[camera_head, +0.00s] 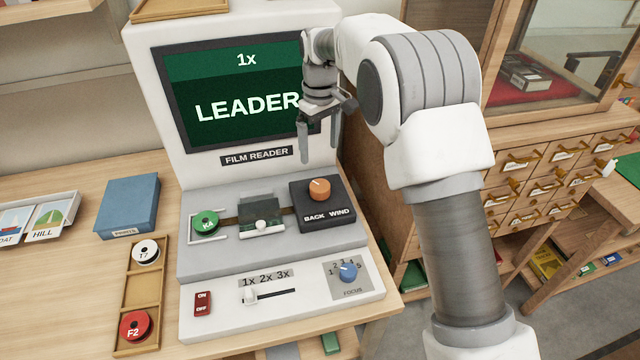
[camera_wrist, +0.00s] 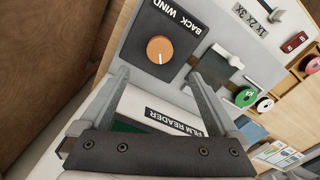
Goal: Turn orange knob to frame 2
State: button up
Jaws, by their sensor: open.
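The orange knob (camera_head: 319,189) sits on a dark box labelled BACK WIND (camera_head: 327,215) at the right of the film reader's deck. It also shows in the wrist view (camera_wrist: 160,49), upper middle, with a light mark on it. The reader's screen (camera_head: 235,90) is green and reads 1x and LEADER, partly covered by my arm. My gripper (camera_head: 320,158) hangs in front of the screen's right edge, above the knob and apart from it. In the wrist view its two fingers (camera_wrist: 158,85) are spread, with nothing between them.
A green reel (camera_head: 205,224) marked KA sits left of the film gate (camera_head: 261,215). A blue focus knob (camera_head: 346,272), a zoom slider (camera_head: 250,296) and a red switch (camera_head: 203,303) are on the front panel. A tray (camera_head: 141,291) with reels stands left; a drawer cabinet (camera_head: 530,180) stands right.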

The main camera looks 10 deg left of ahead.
aim_at(320, 185)
notch_tip(320, 185, down, 12)
jog(key=shift+f+b, duration=0.1)
jog(key=shift+b, duration=0.2)
jog(key=c, duration=1.4)
jog(key=shift+o, duration=0.2)
jog(key=shift+m, duration=0.4)
jog(key=m, duration=0.4)
jog(key=shift+m, duration=0.3)
jog(key=m+p, duration=0.1)
jog(key=m, duration=0.4)
jog(key=shift+m, duration=0.3)
